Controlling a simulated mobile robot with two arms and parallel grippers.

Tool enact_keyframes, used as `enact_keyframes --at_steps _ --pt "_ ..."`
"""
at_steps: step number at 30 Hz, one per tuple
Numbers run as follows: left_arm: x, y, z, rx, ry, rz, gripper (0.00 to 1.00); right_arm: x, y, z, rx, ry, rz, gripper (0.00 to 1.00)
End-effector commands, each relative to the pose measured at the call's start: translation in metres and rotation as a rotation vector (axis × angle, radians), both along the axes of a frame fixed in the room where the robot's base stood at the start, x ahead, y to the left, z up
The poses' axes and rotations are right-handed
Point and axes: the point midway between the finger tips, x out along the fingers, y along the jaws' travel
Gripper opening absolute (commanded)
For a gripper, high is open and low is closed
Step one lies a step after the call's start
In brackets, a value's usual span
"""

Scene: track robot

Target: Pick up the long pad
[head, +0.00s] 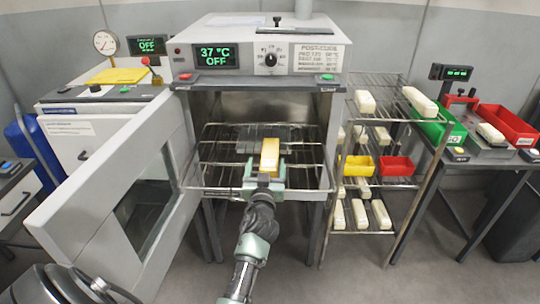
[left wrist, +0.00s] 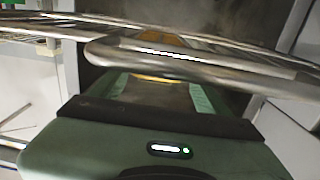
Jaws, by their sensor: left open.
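The long pad (head: 270,148), yellow on top with a paler front end, lies lengthwise on the wire rack (head: 222,160) in the open oven (head: 262,62). My left gripper (head: 265,170) is open at the pad's near end, with one finger on each side in the head view. Whether the fingers touch the pad cannot be told. In the left wrist view, rack bars (left wrist: 200,58) cross in front of the open fingers, and only yellow parts of the pad (left wrist: 178,37) show behind them. My right gripper is not in view.
The oven door (head: 105,195) stands open at the left. A wire shelf (head: 385,183) at the right holds several pale pads, a yellow bin (head: 357,166) and a red bin (head: 396,167). A table with green and red bins stands farther right.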

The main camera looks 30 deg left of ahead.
Motion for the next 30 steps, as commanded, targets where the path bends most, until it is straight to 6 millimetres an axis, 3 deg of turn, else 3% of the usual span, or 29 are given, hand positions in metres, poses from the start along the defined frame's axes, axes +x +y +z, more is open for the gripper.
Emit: enact_keyframes --at_steps 9,17,18,25,30 --pt "0.04 0.016 -0.005 0.0 -0.001 0.0 0.76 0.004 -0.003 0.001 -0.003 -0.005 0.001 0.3" --pt "0.043 0.018 -0.006 -0.001 0.0 -0.001 0.76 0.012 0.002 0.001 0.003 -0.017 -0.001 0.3" --pt "0.043 0.018 -0.006 -0.001 0.0 -0.001 0.74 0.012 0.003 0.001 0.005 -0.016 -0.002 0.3" --pt "0.043 0.017 -0.006 -0.001 0.0 -0.001 0.1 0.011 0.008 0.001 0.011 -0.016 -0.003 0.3" --pt "0.043 0.017 -0.006 -0.001 0.0 -0.001 0.09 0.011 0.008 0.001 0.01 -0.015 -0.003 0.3"
